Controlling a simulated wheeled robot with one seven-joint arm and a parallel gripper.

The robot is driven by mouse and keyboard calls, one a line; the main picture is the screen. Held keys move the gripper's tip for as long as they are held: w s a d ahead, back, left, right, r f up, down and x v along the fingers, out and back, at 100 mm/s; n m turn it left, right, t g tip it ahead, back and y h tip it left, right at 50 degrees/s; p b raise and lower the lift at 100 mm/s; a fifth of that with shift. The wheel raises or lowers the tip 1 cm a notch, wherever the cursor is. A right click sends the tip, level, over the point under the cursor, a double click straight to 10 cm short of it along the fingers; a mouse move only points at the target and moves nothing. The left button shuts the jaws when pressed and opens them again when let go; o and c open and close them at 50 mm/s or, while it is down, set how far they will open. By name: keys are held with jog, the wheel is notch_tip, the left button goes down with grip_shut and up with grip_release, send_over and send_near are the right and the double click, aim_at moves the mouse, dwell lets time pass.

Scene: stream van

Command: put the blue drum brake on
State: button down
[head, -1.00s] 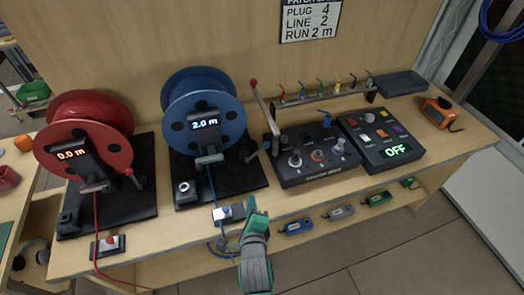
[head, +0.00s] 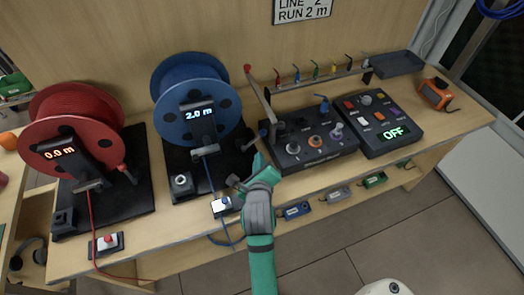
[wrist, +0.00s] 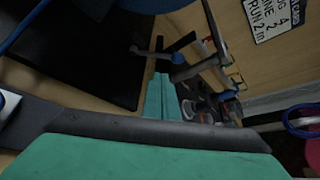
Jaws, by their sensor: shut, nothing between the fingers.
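The blue drum (head: 192,100) stands on its black base at the back of the bench, with a counter (head: 198,112) reading 2.0 m. A short brake lever (head: 262,134) with a dark end is at the drum's right side. It seems to show in the wrist view as a blue-grey lever (wrist: 150,54) just beyond my fingertips. I cannot tell whether the brake is on. My gripper (head: 260,161) is shut and empty, in front of and below the lever, with a small gap apparent. Its teal fingers also show in the wrist view (wrist: 161,84).
A red drum (head: 70,125) reading 0.0 m is at left.

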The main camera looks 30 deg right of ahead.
aim_at(254, 140)
jog(key=x, duration=0.9)
jog(key=shift+d, duration=0.25)
jog(key=shift+w, duration=0.1)
jog(key=shift+a, duration=0.1)
